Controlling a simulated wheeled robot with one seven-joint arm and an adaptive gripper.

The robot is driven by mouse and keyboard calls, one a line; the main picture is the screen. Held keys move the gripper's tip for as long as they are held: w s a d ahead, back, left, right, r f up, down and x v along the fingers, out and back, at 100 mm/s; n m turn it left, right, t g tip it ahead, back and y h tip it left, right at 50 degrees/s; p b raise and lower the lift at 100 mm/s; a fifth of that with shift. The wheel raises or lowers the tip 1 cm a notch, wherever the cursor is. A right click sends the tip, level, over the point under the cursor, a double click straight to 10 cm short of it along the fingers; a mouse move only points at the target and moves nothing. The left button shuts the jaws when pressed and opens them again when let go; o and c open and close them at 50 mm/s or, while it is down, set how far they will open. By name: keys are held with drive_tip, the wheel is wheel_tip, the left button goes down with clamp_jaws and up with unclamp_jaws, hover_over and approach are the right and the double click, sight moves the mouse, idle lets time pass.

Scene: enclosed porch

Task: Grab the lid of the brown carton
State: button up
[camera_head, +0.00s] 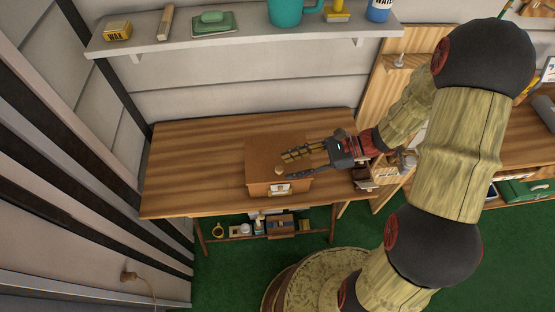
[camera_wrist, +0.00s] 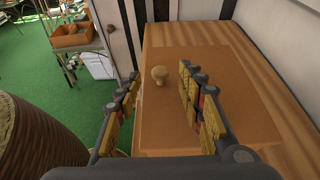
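The brown carton (camera_head: 262,177) stands on the wooden table, with a white label holder on its front. Its flat brown lid (camera_wrist: 230,80) fills much of the wrist view and carries a small round tan knob (camera_wrist: 160,75). The knob also shows in the head view (camera_head: 279,170). My gripper (camera_head: 284,165) is open above the lid, its two fingers spread. In the wrist view my gripper (camera_wrist: 160,92) has the knob between and slightly beyond the fingertips. I see no contact between the fingers and the knob.
The wooden table (camera_head: 185,165) is bare left of the carton. A wall shelf (camera_head: 240,32) above holds a wax box, a soap dish, a teal mug and other items. Small boxes (camera_head: 385,172) stand right of the carton. A round patterned stool (camera_head: 325,280) stands in front.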

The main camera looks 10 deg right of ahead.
drive_tip(key=shift+x, duration=1.15)
drive_tip(key=c, duration=0.3)
clamp_jaws()
